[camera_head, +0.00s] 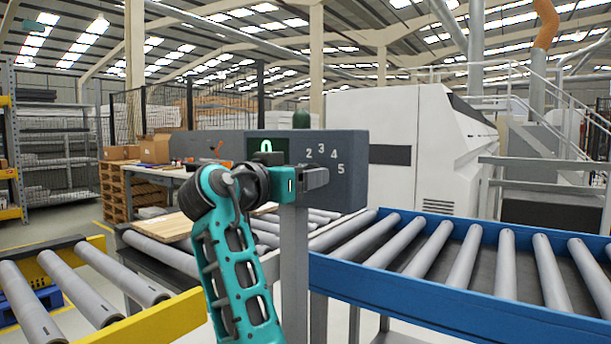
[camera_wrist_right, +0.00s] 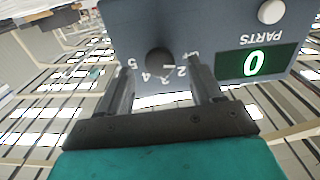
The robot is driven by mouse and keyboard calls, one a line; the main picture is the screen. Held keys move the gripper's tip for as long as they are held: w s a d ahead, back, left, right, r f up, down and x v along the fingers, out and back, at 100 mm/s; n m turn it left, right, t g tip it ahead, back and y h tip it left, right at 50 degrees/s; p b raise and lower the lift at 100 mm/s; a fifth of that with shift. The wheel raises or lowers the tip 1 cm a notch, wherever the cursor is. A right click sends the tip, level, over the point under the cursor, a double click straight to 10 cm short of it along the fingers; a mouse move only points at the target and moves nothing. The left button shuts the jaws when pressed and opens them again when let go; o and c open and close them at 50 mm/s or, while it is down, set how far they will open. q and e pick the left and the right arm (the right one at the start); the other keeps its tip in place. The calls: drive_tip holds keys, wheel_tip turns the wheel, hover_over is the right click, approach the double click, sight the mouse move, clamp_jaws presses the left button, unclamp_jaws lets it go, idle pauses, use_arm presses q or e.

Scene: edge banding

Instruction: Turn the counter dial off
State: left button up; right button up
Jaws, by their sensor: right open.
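The counter (camera_head: 347,190) is a grey box on a post in the head view, with numerals 2 to 5 visible on its face. Its green display (camera_head: 266,145) reads 0. My right gripper (camera_head: 318,178) is in front of the face and hides the dial there. In the right wrist view, the counter (camera_wrist_right: 205,25) appears upside down, and the dark round dial (camera_wrist_right: 159,60) shows between the open fingers of my right gripper (camera_wrist_right: 161,65). A short white mark by the knob points roughly toward the 2; its exact setting is unclear. Contact is not visible. My left gripper is out of view.
A blue-framed roller conveyor (camera_head: 450,298) lies right of the post, and a yellow-framed one (camera_head: 165,318) lies at left. A wooden board (camera_head: 165,228) rests on rollers behind my arm. A large white machine (camera_head: 410,140) stands behind. A pale round button (camera_wrist_right: 271,11) sits on the counter.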

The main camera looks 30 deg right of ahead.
drive_tip(key=v, duration=1.1)
drive_tip(key=shift+f, duration=0.1)
